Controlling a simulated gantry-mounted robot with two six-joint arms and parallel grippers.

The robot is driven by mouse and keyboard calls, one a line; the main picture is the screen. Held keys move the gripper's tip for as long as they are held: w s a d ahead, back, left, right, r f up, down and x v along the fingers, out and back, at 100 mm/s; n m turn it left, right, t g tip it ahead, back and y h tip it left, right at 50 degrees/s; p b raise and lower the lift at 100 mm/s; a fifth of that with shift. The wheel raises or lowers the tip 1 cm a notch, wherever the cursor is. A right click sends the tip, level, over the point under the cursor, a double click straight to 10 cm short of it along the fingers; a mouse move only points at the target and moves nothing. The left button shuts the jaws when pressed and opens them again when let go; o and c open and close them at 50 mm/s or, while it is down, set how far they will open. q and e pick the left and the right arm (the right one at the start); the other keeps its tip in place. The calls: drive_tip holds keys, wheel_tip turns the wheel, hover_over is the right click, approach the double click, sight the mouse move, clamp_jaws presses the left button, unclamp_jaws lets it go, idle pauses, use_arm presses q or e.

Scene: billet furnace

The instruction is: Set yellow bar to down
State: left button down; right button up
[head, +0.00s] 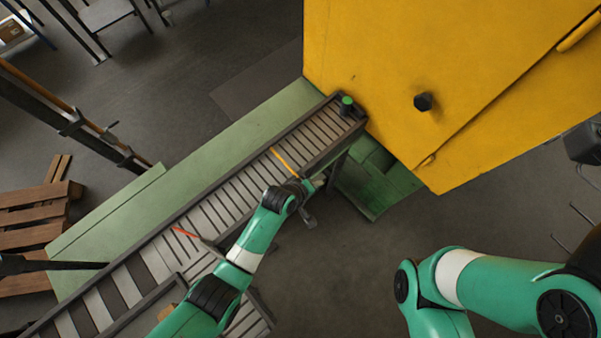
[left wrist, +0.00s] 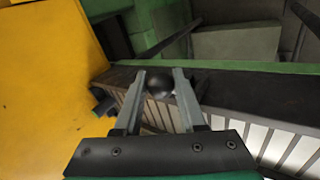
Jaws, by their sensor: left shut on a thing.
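The yellow bar (head: 286,161) is a thin strip lying across the slatted roller conveyor (head: 240,185), and its near end runs toward my left gripper (head: 312,184) at the conveyor's near side rail. In the left wrist view, the two fingers of my left gripper (left wrist: 160,88) are closed around a dark round knob (left wrist: 159,82) beside the dark rail. The wrist hides the bar's near end in the head view, so how it joins the knob cannot be seen. My right arm shows at the lower right, but its gripper is out of view.
The big yellow furnace housing (head: 420,70) stands at the conveyor's far end, with a green-topped button post (head: 347,104) at the corner. A red-orange bar (head: 186,232) crosses the conveyor farther left. A wooden pallet (head: 35,225) lies at the left.

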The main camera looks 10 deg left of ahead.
use_arm(q)
drive_tip(key=shift+f, duration=0.1)
idle(0.3)
drive_tip(key=c, duration=0.5)
unclamp_jaws()
